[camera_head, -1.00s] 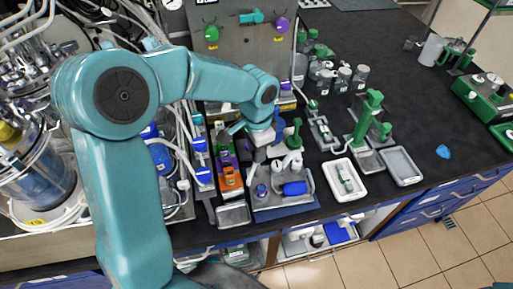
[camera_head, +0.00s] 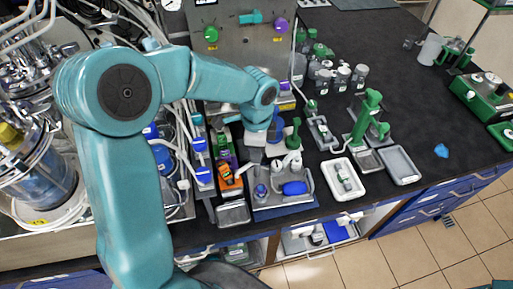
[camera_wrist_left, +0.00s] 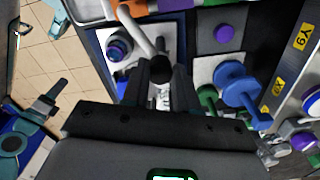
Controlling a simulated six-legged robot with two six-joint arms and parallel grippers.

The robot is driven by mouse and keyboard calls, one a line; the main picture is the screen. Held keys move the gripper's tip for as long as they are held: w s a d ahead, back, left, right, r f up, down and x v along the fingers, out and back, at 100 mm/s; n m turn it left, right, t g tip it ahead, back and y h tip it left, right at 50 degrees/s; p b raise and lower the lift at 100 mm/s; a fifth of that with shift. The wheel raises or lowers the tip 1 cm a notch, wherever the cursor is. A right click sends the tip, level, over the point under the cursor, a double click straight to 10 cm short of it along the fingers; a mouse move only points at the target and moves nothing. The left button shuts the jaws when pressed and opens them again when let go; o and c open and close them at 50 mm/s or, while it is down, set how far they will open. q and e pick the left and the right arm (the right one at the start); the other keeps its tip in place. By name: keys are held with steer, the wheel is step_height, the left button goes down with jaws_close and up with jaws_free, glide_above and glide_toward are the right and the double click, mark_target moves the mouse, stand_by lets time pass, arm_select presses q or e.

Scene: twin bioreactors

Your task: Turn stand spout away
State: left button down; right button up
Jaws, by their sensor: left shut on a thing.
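My left gripper (camera_wrist_left: 163,88) is shut on a pale curved spout (camera_wrist_left: 148,38), which rises between the dark fingertips in the left wrist view. The tray holds a blue-capped bottle (camera_head: 261,191) and a blue piece (camera_head: 294,188). The bottle's blue round cap also shows in the left wrist view (camera_wrist_left: 118,46), left of the fingers. The stand's base and the grip contact are mostly hidden in the head view. My right gripper is not seen.
An orange block (camera_head: 229,181) lies close on the left in a narrow rack. A blue knob (camera_wrist_left: 237,88) stands right of the fingers. A tall green stand (camera_head: 368,115) and a white tray (camera_head: 351,190) are on the right.

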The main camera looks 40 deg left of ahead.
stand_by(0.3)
arm_select(q)
steer(key=c, duration=0.9)
jaws_free()
steer(key=shift+o, duration=0.2)
step_height(320, 180, up, 16)
steer(key=shift+r, duration=0.25)
